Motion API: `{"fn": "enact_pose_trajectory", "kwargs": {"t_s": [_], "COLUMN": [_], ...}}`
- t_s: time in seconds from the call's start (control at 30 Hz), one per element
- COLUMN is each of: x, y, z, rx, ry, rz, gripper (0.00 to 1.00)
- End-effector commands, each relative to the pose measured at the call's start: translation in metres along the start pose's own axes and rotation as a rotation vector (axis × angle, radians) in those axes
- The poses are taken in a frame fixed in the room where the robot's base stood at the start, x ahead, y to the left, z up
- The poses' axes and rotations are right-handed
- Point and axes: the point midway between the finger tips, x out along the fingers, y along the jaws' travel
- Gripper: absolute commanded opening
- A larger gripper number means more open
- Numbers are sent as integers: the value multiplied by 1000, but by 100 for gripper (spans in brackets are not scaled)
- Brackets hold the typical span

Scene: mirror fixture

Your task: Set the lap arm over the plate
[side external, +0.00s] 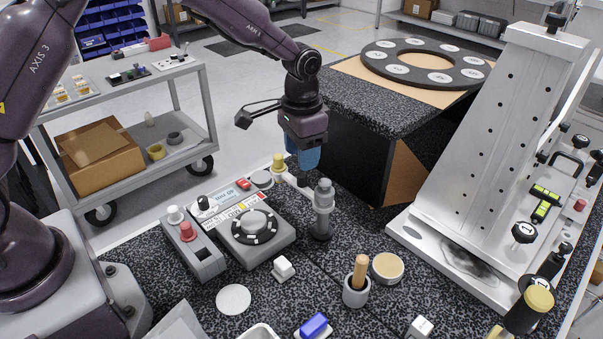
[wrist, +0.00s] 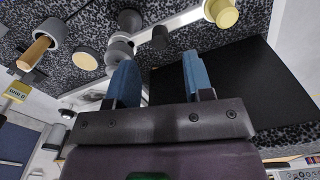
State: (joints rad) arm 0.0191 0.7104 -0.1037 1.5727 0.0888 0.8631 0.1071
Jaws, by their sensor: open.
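The lap arm (side external: 298,187) is a light grey bar reaching from a grey upright post (side external: 323,200) toward the back left. A yellow knob (side external: 278,162) stands at its far end, beyond the plate rather than over it. The plate (side external: 254,225) is a dark disc with pale marks and a light centre, on a grey machine. My gripper (side external: 308,160) points down behind the post and right of the knob, apart from both. In the wrist view, its blue fingers (wrist: 160,65) are spread and empty. The knob (wrist: 222,12) shows beyond the right finger; the post (wrist: 119,45) is beyond the left one.
A control box with a red knob (side external: 187,231) stands left of the plate. A wooden-handled tool in a cup (side external: 357,288), a tan round disc (side external: 387,268) and small blocks lie in front. A tall metal angle plate (side external: 500,150) stands at right.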

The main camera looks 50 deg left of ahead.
Motion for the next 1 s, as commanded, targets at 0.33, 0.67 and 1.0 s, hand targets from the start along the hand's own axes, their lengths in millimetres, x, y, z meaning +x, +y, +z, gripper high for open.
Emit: {"fn": "enact_pose_trajectory", "kwargs": {"t_s": [0.33, 0.67, 1.0], "x": [52, 57, 57], "y": [0, 0, 0], "z": [0, 0, 0], "rx": [0, 0, 0], "ry": [-1, 0, 0], "rz": [0, -1, 0], "gripper": [47, 47, 0]}}
